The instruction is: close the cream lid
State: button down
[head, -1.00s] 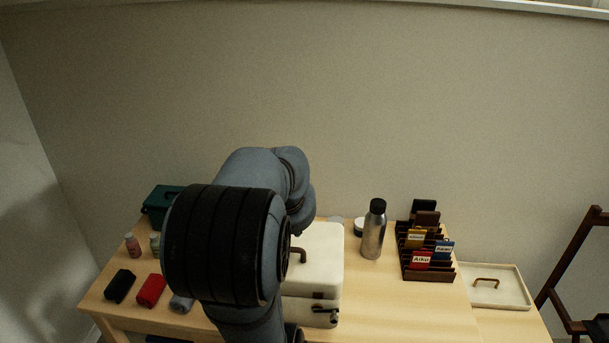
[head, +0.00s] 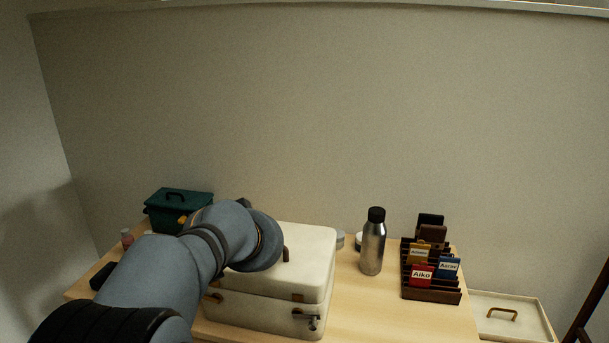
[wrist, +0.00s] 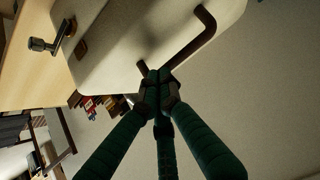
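The cream lid (head: 305,246) lies roughly level over the cream case base (head: 262,316) on the table. A seam shows between them; I cannot tell whether the lid is fully seated. A brown handle (head: 286,254) is on the lid's top. A metal latch (head: 306,316) is on the base's front. In the head view my arm hides the lid's left part and my gripper. In the wrist view my gripper (wrist: 156,85) has its green fingers together, with nothing visible between them. The tips are close to the cream lid (wrist: 125,35) and its handle (wrist: 196,42); contact is unclear.
A steel bottle (head: 373,245) and a dark rack (head: 430,293) with colored name cards stand to the right. A cream tray (head: 531,326) is at far right. A green box (head: 165,211) is at back left. Table between case and rack is mostly clear.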

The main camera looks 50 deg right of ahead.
jog(key=shift+s+a+f, duration=0.2)
jog(key=shift+f, duration=0.5)
jog(key=shift+w+d+r+p, duration=0.1)
jog(key=shift+r+p, duration=0.3)
jog(key=shift+r, duration=0.15)
jog(key=r+p, duration=0.2)
jog(key=r, duration=0.1)
jog(key=r+p, duration=0.1)
jog(key=shift+w+d+r, duration=0.25)
jog(key=shift+d+r, duration=0.05)
jog(key=shift+d, duration=0.05)
jog(key=shift+s+a+f+b, duration=0.75)
jog(key=shift+a+f, duration=0.1)
jog(key=shift+a, duration=0.4)
jog(key=shift+s+a+f+b, duration=0.65)
jog(key=shift+s+a+f, duration=0.2)
jog(key=shift+a, duration=0.4)
jog(key=shift+s+a+f+b, duration=0.7)
jog(key=shift+a+f, duration=0.15)
jog(key=shift+a, duration=0.4)
